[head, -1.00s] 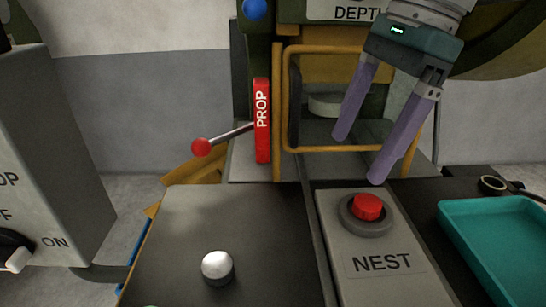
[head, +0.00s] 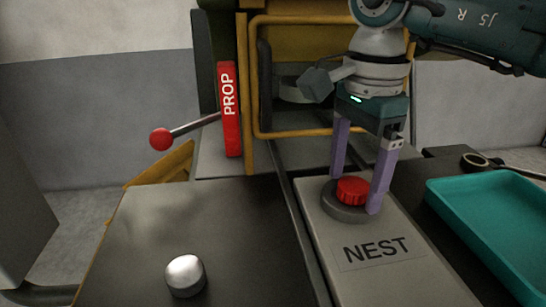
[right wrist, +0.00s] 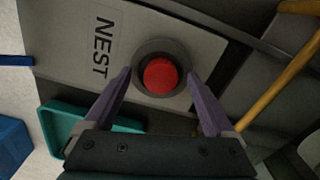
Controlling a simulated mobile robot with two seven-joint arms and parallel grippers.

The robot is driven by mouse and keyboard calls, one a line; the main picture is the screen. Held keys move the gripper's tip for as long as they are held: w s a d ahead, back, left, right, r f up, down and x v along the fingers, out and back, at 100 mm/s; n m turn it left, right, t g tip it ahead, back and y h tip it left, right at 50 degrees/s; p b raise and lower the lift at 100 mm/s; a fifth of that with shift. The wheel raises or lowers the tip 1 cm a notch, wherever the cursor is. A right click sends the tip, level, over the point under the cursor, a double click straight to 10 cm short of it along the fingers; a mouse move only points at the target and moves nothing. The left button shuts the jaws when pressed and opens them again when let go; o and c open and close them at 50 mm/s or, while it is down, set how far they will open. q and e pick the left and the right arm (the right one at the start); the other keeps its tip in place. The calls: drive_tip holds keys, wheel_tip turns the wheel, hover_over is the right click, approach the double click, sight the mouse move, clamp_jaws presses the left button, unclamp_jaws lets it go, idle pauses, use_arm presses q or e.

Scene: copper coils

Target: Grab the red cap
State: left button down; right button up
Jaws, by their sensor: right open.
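The red cap (head: 353,190) is a short ribbed disc on a dark round base (head: 343,213) at the far end of the grey NEST plate (head: 375,262). It also shows in the right wrist view (right wrist: 161,76), near the middle. My right gripper (head: 355,192) points down with its two purple fingers spread, one on each side of the cap. In the right wrist view the fingers (right wrist: 161,80) flank the base, with a gap between each finger and the cap. Nothing is held. My left gripper is not in view.
A teal tray (head: 437,205) stands right of the NEST plate. A silver knob (head: 185,274) sits on the dark bench top at the front. A yellow guard frame (head: 250,80) stands behind the gripper.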

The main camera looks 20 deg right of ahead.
drive_tip(key=shift+c, duration=0.2)
clamp_jaws()
idle(0.6)
